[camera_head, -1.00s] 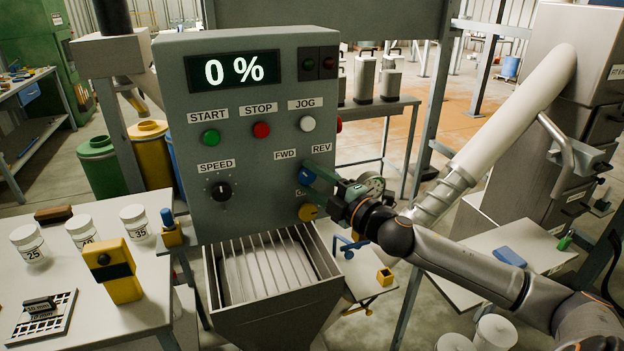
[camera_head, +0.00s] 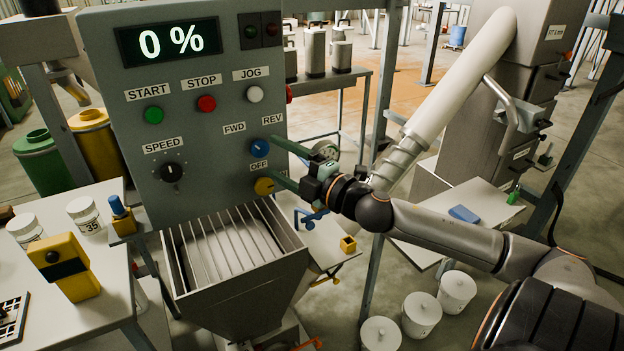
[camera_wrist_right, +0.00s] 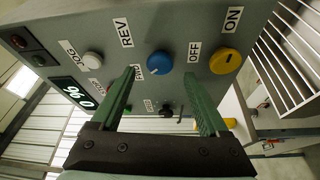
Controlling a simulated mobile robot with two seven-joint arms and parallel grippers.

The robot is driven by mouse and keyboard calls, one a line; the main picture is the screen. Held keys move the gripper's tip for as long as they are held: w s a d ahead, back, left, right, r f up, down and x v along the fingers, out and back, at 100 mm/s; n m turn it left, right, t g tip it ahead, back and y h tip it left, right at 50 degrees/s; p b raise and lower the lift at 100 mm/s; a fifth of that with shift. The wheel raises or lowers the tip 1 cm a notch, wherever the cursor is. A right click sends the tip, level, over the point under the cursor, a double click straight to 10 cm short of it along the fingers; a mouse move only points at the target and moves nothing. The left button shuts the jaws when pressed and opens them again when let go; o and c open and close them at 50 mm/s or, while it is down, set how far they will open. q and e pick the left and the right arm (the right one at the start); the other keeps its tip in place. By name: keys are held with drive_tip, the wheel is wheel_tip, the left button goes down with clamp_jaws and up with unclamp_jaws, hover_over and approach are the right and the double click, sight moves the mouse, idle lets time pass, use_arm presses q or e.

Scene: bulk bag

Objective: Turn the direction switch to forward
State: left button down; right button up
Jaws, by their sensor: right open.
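The direction switch is a blue knob (camera_head: 260,148) on the grey control panel (camera_head: 205,105), below the FWD (camera_head: 234,127) and REV (camera_head: 272,119) labels. My right gripper (camera_head: 279,161) is open at the panel's right side, its two green fingers spread one above the other, tips near the panel face. In the right wrist view the blue knob (camera_wrist_right: 159,62) shows in the gap between the open fingertips (camera_wrist_right: 161,78); contact cannot be told. A small white mark shows on the knob's lower left there. My left gripper is not in view.
A yellow OFF/ON knob (camera_head: 264,186) sits just below the blue one, close to the lower finger. A grated hopper (camera_head: 235,265) stands below. The display (camera_head: 168,41) reads 0 %.

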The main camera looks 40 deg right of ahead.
drive_tip(key=s+d, duration=0.1)
drive_tip(key=s, duration=0.7)
drive_tip(key=shift+s+f, duration=0.15)
drive_tip(key=shift+f, duration=0.1)
drive_tip(key=shift+d, duration=0.1)
idle(0.3)
